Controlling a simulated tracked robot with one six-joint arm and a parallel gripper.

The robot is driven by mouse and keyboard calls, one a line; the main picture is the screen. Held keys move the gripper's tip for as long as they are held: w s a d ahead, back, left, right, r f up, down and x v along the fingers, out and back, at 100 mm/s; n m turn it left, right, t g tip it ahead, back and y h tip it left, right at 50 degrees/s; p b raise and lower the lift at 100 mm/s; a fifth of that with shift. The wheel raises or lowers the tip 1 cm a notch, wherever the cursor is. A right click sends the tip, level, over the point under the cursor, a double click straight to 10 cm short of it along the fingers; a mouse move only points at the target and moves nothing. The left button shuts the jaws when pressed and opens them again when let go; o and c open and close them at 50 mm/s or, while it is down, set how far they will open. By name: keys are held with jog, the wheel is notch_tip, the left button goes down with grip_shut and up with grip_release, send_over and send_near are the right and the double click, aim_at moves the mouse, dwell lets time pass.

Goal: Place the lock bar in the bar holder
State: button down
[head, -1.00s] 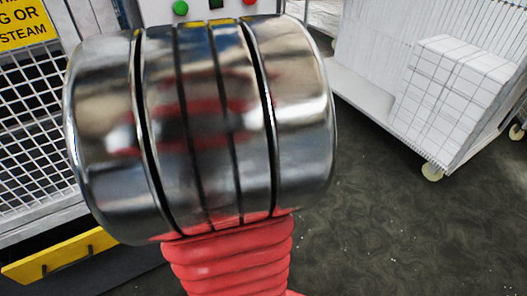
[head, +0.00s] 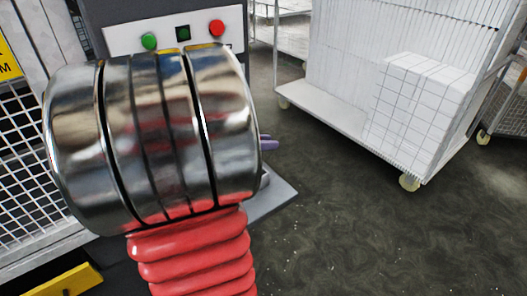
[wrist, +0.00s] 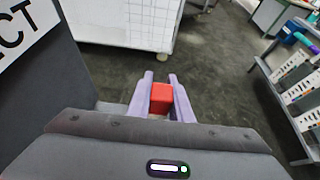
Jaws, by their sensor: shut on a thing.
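In the wrist view my gripper (wrist: 162,98) is shut on a red piece, the lock bar (wrist: 161,97), with one pale purple finger on each side. Only its red end shows; the rest of it is hidden. In the head view my shiny arm hides most of the gripper, and just the purple fingertips (head: 269,143) stick out at its right. The lock bar cannot be seen there. I cannot make out the bar holder in either view.
A machine panel (head: 185,22) with green and red buttons stands behind my arm, beside a white mesh guard (head: 20,150). A white cart (head: 330,95) stands at the back right. Dark floor (head: 350,240) is clear at right. The wrist view shows a shelf rack (wrist: 290,85) at right.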

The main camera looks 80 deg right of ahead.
jog(key=shift+f, duration=1.85)
jog(key=c, duration=1.6)
grip_release()
jog(key=shift+f, duration=0.1)
jog(key=v, duration=1.2)
